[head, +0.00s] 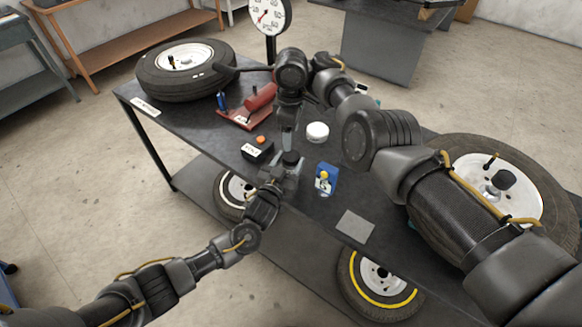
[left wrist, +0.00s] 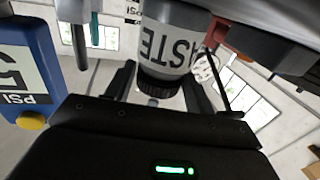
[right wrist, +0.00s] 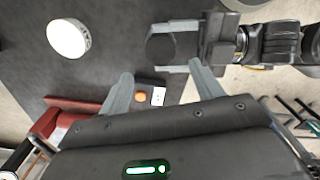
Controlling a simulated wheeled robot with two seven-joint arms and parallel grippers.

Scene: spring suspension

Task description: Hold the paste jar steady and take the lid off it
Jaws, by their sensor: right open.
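The paste jar's round black lid (head: 291,158) shows at the near edge of the dark table. In the left wrist view the jar (left wrist: 172,42) has a grey label reading PASTE, with the ribbed lid (left wrist: 155,86) on it. My left gripper (head: 284,172) has its fingers on both sides of the jar and appears shut on it. The right wrist view also shows the left fingers flanking the lid (right wrist: 160,47). My right gripper (head: 287,136) is above the jar. Its fingers (right wrist: 163,85) are spread and empty, with the lid beyond them and off to one side.
A blue box with a yellow knob (head: 326,179) stands right of the jar. A black box with an orange knob (head: 257,150) is to the left. A white round item (head: 317,132), a red tool (head: 260,98) and wheels (head: 185,70) are also around. A grey sheet (head: 355,226) lies nearer.

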